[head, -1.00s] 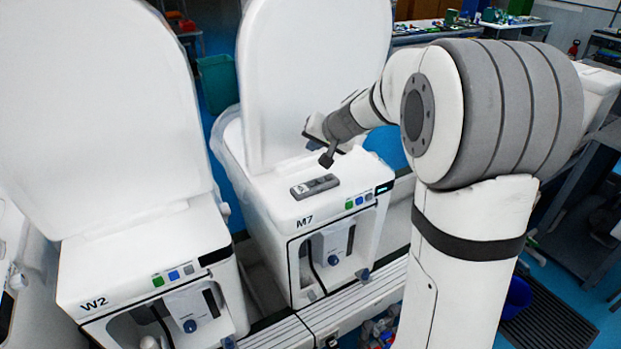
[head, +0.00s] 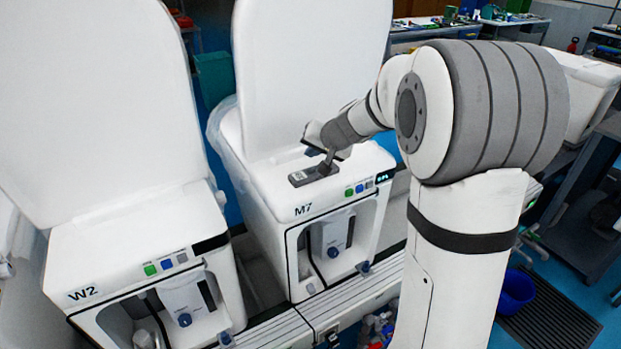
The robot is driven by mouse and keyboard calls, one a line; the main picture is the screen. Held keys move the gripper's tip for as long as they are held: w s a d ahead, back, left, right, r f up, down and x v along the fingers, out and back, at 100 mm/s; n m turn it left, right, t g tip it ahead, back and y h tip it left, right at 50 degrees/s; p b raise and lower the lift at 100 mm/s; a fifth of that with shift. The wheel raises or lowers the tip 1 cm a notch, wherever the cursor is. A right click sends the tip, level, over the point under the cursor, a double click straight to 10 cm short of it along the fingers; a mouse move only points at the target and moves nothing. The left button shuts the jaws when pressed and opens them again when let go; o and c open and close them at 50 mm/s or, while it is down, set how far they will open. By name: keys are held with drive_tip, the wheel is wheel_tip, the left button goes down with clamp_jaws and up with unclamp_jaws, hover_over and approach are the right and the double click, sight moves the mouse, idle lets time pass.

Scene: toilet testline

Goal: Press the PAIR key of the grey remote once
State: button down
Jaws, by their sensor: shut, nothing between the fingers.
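The grey remote (head: 303,178) lies flat on the white top of the toilet unit marked M7 (head: 285,196), in front of its raised lid. My gripper (head: 327,165) is shut and empty, pointing down over the right part of the remote. Its tip overlaps the remote in the picture; I cannot tell whether it presses a key or hovers just above. The tip and arm hide part of the remote's right end. The key labels, including PAIR, are too small to read.
M7's front edge has green, blue and grey buttons (head: 359,188) and a small lit display (head: 385,177). The raised white lid (head: 300,70) stands behind the remote. A second unit marked W2 (head: 120,250) stands to the left. M7's top is otherwise clear.

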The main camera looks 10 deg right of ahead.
sight(313, 175)
drive_tip(key=shift+f+b, duration=0.95)
drive_tip(key=shift+f, duration=0.35)
drive_tip(key=shift+f, duration=0.15)
idle(1.0)
drive_tip(key=shift+f+b, duration=0.25)
drive_tip(key=shift+b, duration=0.45)
drive_tip(key=shift+f+b, duration=0.4)
drive_tip(key=shift+b, duration=0.15)
idle(0.3)
drive_tip(key=shift+r, duration=0.15)
drive_tip(key=shift+r+p, duration=0.5)
drive_tip(key=shift+r, duration=0.25)
wheel_tip(313, 175, up, 5)
drive_tip(key=p, duration=0.3)
idle(0.4)
